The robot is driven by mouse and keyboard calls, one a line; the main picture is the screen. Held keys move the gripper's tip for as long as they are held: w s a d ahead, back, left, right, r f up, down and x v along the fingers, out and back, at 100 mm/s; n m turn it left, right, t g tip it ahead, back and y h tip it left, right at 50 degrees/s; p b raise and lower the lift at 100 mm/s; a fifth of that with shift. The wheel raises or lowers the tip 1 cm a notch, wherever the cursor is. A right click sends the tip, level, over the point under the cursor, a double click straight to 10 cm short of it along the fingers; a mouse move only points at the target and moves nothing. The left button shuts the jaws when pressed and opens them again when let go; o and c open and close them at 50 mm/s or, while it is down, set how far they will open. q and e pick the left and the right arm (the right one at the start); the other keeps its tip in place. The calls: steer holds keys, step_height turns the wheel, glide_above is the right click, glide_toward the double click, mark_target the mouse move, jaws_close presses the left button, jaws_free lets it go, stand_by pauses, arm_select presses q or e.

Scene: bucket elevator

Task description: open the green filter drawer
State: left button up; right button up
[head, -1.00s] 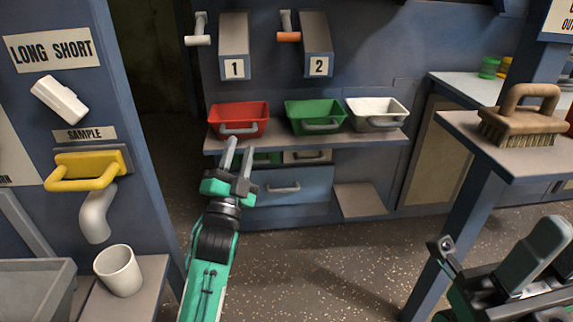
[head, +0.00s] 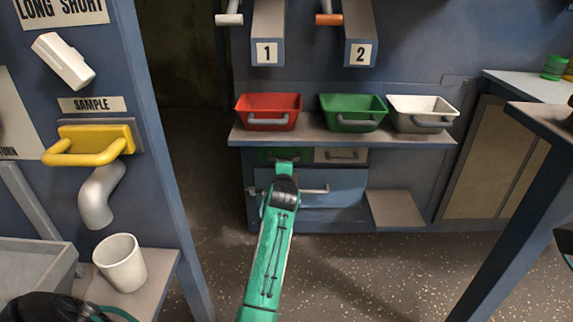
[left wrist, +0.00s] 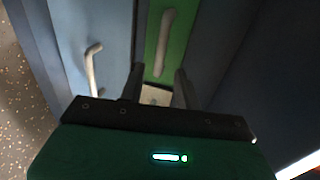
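The green filter drawer (head: 266,157) sits under the shelf, partly hidden in the head view by my left arm. Its green front (left wrist: 178,30) and pale bar handle (left wrist: 163,42) show in the left wrist view. The front looks flush with the cabinet. My left gripper (left wrist: 159,72) is open, its two dark fingers apart on either side of the handle's near end. I cannot tell whether they touch it. In the head view the fingers are mostly hidden at the drawer front. My right gripper is not in view.
A pale drawer (head: 341,155) is right of the green one, and a wider blue drawer (head: 345,186) with a bar handle is below. Red (head: 269,104), green (head: 353,105) and white (head: 423,106) bins stand on the shelf (head: 310,134) above. Open floor lies in front.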

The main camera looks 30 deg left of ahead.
arm_select(q)
steer(key=b+x, duration=0.4)
steer(key=x, duration=0.5)
steer(key=shift+r, duration=0.1)
jaws_close()
